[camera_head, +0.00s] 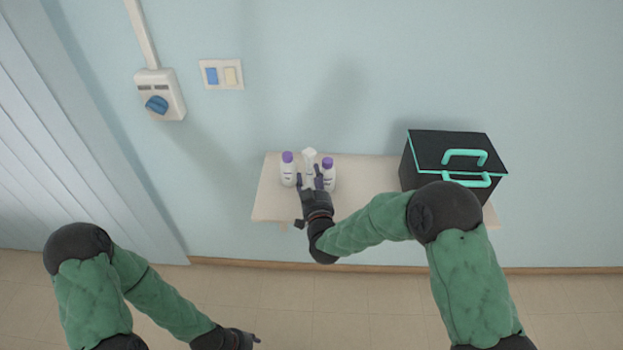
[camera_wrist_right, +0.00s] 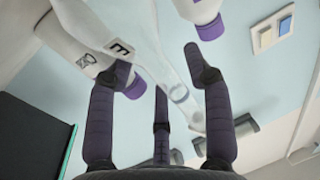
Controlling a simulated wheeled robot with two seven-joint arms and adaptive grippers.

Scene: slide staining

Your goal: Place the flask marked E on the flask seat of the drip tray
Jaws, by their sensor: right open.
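I cannot make out the drip tray.
Another purple-capped white flask (camera_head: 288,169) stands to the left, and a white container (camera_head: 309,155) stands between the two. A black box with turquoise handles (camera_head: 440,153) takes up the right of the pale table (camera_head: 268,203). A wall is close behind.

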